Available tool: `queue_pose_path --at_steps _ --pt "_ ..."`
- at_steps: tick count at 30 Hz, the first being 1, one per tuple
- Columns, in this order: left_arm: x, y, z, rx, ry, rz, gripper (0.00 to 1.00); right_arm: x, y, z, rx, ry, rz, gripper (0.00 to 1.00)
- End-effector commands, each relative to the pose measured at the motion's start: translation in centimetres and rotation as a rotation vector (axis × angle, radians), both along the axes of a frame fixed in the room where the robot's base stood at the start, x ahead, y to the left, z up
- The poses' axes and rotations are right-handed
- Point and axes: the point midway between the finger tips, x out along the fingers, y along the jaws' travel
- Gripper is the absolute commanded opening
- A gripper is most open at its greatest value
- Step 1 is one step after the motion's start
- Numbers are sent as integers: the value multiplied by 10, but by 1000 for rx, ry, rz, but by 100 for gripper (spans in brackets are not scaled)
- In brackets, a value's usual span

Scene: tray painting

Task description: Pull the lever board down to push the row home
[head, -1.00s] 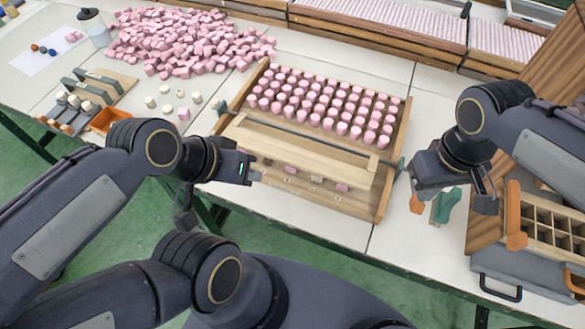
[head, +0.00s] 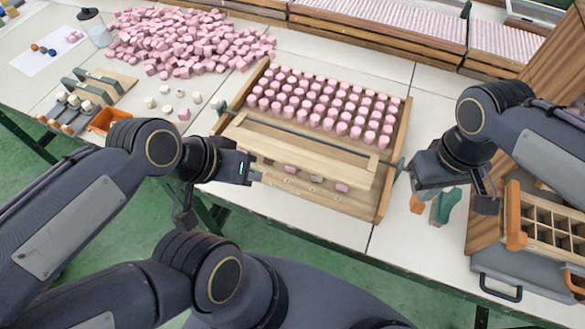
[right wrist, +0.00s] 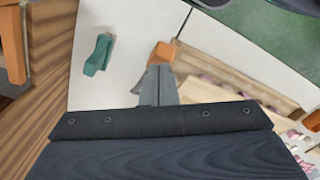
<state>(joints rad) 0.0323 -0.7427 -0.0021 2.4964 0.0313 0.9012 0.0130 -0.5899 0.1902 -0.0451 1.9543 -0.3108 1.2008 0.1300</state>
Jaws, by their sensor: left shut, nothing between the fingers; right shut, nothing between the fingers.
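The wooden tray (head: 389,196) lies in the middle of the table, with rows of pink pieces (head: 330,105) in its far part. The pale lever board (head: 300,148) lies across the tray's near part, its ends on a dark rod. Several pink and white pieces (head: 342,187) show in a row just below the board's near edge. My left gripper (head: 256,171) is shut and empty at the tray's near left side, close to the board's left end. My right gripper (head: 402,172) is shut and empty just right of the tray; it also shows in the right wrist view (right wrist: 158,84).
Green (head: 446,205) and orange (head: 417,203) pieces lie under my right gripper. A heap of pink blocks (head: 185,40) is at the back left. A compartment box (head: 545,222) stands at the right. An orange bin (head: 104,119) is at the left.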

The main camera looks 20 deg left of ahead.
Motion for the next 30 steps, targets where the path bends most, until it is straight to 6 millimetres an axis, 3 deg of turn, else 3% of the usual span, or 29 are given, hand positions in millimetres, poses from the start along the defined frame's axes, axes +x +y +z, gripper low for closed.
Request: queue_pose_path --at_steps 30 --pt "0 0 -11 0 0 0 0 1 0 -15 1 -3 -1 0"
